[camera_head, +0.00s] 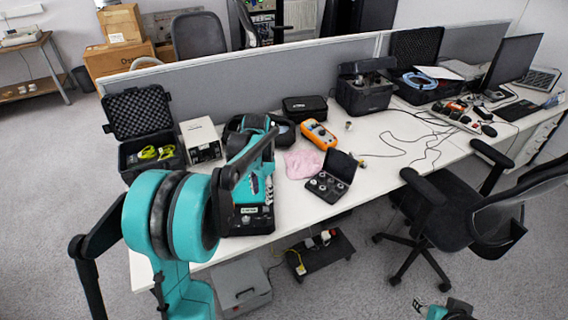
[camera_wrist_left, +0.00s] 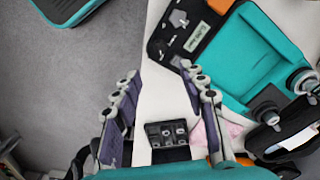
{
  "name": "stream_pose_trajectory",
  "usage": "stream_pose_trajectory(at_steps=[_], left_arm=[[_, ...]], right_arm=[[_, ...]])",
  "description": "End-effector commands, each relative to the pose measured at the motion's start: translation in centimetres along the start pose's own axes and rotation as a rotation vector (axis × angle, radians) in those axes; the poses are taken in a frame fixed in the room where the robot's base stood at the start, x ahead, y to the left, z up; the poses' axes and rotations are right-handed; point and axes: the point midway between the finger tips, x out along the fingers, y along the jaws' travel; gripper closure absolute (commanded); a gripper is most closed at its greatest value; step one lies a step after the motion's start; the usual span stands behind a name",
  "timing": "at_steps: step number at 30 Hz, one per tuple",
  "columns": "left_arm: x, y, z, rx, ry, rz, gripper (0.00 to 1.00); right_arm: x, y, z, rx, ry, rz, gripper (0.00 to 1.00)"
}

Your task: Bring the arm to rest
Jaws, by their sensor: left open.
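My left arm reaches in from the left in the head view, with its wrist over the desk beside a teal and black instrument (camera_head: 252,221). My left gripper (camera_wrist_left: 162,98) is open in the left wrist view, with nothing between its fingers. Beyond the fingers are the white desk top and a small dark case with round fittings (camera_wrist_left: 168,134). The instrument also shows at the upper right of the wrist view (camera_wrist_left: 250,60). A teal and black part at the bottom edge of the head view may be my right gripper (camera_head: 440,310); its jaws are unclear.
The white desk (camera_head: 386,148) also holds an open foam-lined case (camera_head: 140,118), a grey-white box (camera_head: 201,142), a pink cloth (camera_head: 303,163), an orange meter (camera_head: 318,134) and loose cables. A black office chair (camera_head: 450,205) stands at the right. A grey partition runs behind.

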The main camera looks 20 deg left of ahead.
Motion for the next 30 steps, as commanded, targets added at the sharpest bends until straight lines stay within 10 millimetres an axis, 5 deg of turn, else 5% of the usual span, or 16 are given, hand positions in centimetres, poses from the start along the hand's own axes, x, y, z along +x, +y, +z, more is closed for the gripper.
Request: stream_pose_trajectory(at_steps=[8,19,30], left_arm=[[-1.0,1.2,0.4,-0.011,0.021,-0.014,0.58],[-6.5,11.3,5.7,-0.143,0.266,-0.113,0.58],[-5.5,19.2,12.1,-0.276,0.544,-0.115,0.58]], right_arm=[[0.0,0.0,0.0,0.000,0.000,0.000,0.60],[0.0,0.0,0.0,0.000,0.000,0.000,0.60],[0.0,0.0,0.0,0.000,0.000,0.000,0.60]])
